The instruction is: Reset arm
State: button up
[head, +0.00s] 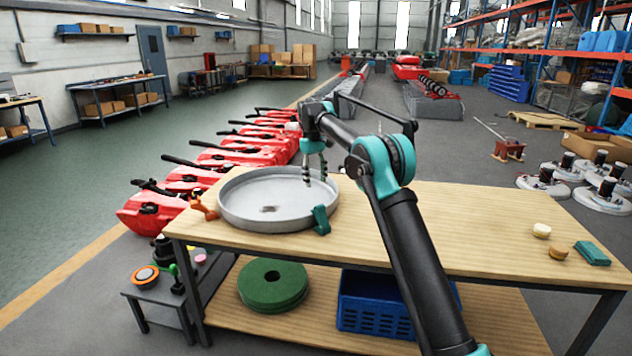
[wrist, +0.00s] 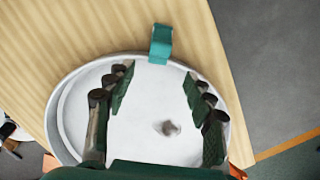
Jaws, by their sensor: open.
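My gripper (head: 316,166) hangs from my arm over the right part of a round grey pan (head: 240,190) on the wooden table. In the wrist view my gripper (wrist: 155,105) is open, its two fingers spread above the pan's pale floor (wrist: 145,120), with nothing between them. A small dark grey spot or piece (head: 268,209) lies on the pan floor; it also shows in the wrist view (wrist: 168,128), and I cannot tell what it is. A teal clip (head: 321,219) sits at the pan's rim nearest the camera, and an orange clip (head: 205,208) at its left.
The wooden table (head: 480,215) has a clear middle. Two small round pieces (head: 541,231) and a teal block (head: 591,253) lie at its right end. Below are a green disc (head: 272,285) and a blue crate (head: 375,305). Red machines (head: 190,180) stand behind the table, left.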

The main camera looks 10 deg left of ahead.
jog(key=s+d+m+t+y, duration=0.1)
jog(key=s+d+m, duration=0.1)
jog(key=s+d, duration=0.75)
jog(key=s+d+m+t, duration=0.1)
jog(key=s+d+m, duration=0.3)
jog(key=d, duration=1)
jog(key=s+d+f+m+t, duration=0.1)
jog(key=s+d+f, duration=0.3)
jog(key=s, duration=0.6)
jog(key=s+d+f+m+t, duration=0.1)
jog(key=s+d+f, duration=0.3)
jog(key=s, duration=0.7)
jog(key=s+d+f+m+t, duration=0.1)
jog(key=s+d+f, duration=0.4)
jog(key=s, duration=0.5)
jog(key=shift+s+f+m, duration=0.15)
jog(key=shift+f+m, duration=0.15)
jog(key=shift+f, duration=0.65)
